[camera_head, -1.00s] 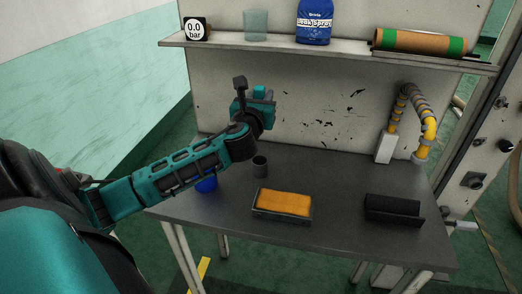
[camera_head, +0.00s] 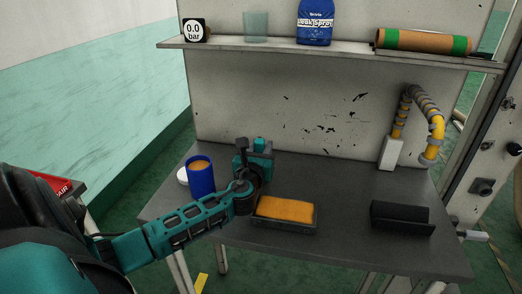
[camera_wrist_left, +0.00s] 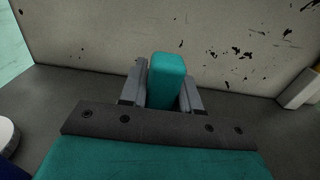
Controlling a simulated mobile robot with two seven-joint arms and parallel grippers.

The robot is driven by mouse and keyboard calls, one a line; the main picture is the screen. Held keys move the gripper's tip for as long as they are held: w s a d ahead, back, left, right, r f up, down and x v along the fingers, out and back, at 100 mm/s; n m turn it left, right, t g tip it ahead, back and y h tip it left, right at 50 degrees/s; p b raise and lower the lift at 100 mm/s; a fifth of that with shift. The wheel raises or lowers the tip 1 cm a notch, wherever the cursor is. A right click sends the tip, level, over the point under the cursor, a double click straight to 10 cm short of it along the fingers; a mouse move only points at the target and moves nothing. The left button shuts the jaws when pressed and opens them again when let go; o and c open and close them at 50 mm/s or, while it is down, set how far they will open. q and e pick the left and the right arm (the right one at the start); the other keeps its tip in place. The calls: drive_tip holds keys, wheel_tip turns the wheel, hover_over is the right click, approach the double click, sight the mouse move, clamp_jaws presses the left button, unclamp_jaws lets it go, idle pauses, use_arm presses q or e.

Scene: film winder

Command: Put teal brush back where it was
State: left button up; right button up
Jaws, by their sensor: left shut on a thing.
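My left gripper (camera_head: 256,160) is low over the table (camera_head: 330,170), left of centre. It is shut on the teal brush (camera_wrist_left: 167,80), which stands up between the two grey fingers in the left wrist view. The teal top of the brush (camera_head: 259,145) also shows above the gripper in the head view. The brush's lower end is hidden by the gripper. The small dark cup seen earlier is hidden behind the gripper, so I cannot tell whether the brush is in it. My right gripper is not in view.
A blue can (camera_head: 201,180) with an orange top stands left of the gripper, beside a white round lid (camera_head: 183,175). An orange sponge in a tray (camera_head: 285,210) lies just right of the gripper. A black holder (camera_head: 402,217) and yellow pipe (camera_head: 435,135) are farther right.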

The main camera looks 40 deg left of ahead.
use_arm(q)
drive_tip(key=o, duration=1.1)
drive_tip(key=shift+f, duration=0.15)
drive_tip(key=shift+c, duration=0.2)
drive_tip(key=shift+r, duration=0.35)
drive_tip(key=v, duration=1.2)
drive_tip(key=shift+p, duration=0.45)
drive_tip(key=shift+f, duration=0.1)
